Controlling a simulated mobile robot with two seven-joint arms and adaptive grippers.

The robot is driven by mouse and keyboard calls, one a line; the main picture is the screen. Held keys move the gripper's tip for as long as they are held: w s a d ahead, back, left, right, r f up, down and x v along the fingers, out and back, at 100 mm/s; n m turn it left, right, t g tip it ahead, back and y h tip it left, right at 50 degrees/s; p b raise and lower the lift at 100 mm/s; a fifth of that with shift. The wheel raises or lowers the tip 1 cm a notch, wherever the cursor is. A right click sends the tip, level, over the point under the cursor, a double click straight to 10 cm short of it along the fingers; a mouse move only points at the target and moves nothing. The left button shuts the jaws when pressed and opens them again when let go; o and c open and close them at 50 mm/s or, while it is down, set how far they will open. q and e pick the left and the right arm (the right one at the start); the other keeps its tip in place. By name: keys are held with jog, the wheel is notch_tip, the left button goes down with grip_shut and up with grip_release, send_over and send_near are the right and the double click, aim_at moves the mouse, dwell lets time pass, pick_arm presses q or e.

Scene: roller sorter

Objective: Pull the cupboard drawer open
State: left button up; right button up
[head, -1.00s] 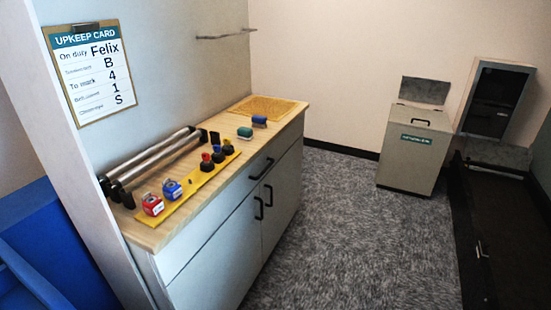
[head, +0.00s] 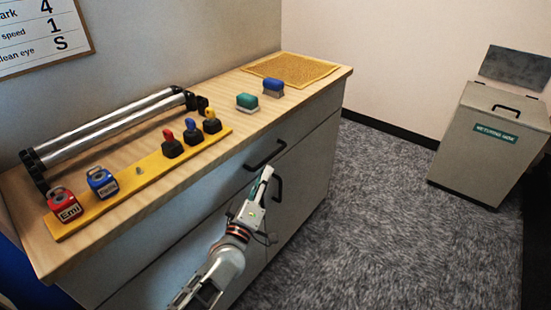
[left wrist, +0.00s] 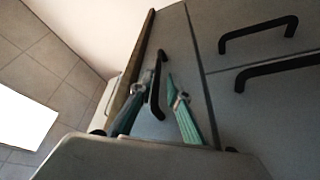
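The wooden-topped cupboard (head: 218,116) has a grey drawer front (head: 312,132) under its worktop, and the drawer looks closed. Its black bar handle (head: 262,158) lies just above my left gripper (head: 264,178) in the head view. In the left wrist view my left gripper (left wrist: 164,75) is open, with its two green-grey fingers apart. The drawer handle (left wrist: 155,92) shows between the fingers there; I cannot tell whether they touch it. My right gripper is in neither view.
A black door handle (head: 279,187) sits close below the drawer handle. On the worktop are a roller pair (head: 105,125), a yellow strip (head: 150,176) with several coloured pieces, and two brushes. A grey bin (head: 488,140) stands right, with clear carpet before it.

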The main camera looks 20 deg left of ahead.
aim_at(273, 153)
pick_arm(q)
jog(key=shift+w+r+b, duration=0.2)
jog(key=shift+w+r, duration=0.15)
jog(key=shift+w, duration=1)
jog(key=shift+w+r+b, duration=0.2)
jog(key=shift+w+r, duration=0.2)
jog(key=shift+w, duration=0.9)
jog(key=shift+w+r+b, duration=0.2)
jog(key=shift+w+r, duration=0.15)
jog(key=shift+w, duration=1)
grip_shut()
